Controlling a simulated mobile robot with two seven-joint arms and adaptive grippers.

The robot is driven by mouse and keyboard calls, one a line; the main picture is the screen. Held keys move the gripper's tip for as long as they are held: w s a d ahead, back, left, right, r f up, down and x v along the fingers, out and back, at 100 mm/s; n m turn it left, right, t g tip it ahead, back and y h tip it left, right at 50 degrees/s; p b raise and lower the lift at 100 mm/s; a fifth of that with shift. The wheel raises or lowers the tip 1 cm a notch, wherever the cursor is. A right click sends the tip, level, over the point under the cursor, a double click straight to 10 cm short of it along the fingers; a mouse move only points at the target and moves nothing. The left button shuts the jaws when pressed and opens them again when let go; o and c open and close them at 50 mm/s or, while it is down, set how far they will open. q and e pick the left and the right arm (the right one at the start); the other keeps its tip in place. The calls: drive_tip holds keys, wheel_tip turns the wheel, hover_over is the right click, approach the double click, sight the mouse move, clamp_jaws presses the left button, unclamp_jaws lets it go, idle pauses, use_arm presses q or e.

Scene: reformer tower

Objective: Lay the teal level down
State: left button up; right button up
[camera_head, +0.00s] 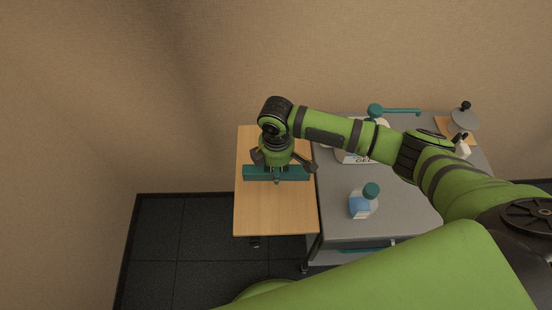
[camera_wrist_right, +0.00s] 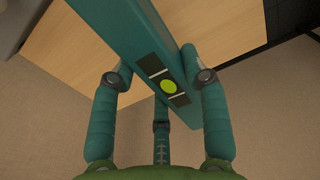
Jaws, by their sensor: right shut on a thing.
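The teal level (camera_head: 294,174) is a long flat bar. In the head view it lies crosswise over the wooden tabletop (camera_head: 262,212). My right gripper (camera_head: 277,172) is shut on the level near its middle, from above. The right wrist view shows the level (camera_wrist_right: 125,35) with its yellow-green vial, between the fingers of my right gripper (camera_wrist_right: 160,82). Whether the level touches the wood or hangs just above it, I cannot tell. My left gripper is not in view.
A grey cabinet top (camera_head: 335,215) adjoins the wood on the right. On it stand a carton with a teal cap (camera_head: 362,203), a teal-handled tool (camera_head: 395,111) and a grey disc with a black knob (camera_head: 465,118). The front part of the wooden top is clear.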

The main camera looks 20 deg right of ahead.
drive_tip(key=shift+w+a+f, duration=0.1)
drive_tip(key=shift+a, duration=0.1)
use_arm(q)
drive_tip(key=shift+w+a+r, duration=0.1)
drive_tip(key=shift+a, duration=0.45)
use_arm(e)
drive_tip(key=shift+p, duration=0.4)
drive_tip(key=b, duration=0.4)
hover_over(276, 188)
drive_tip(key=shift+f, duration=2.8)
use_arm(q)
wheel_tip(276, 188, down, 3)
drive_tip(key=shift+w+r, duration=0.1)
use_arm(e)
drive_tip(key=shift+f, duration=0.2)
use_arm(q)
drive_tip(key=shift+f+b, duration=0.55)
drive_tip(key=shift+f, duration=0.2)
use_arm(e)
drive_tip(key=shift+f, duration=1.45)
drive_tip(key=o, duration=1.3)
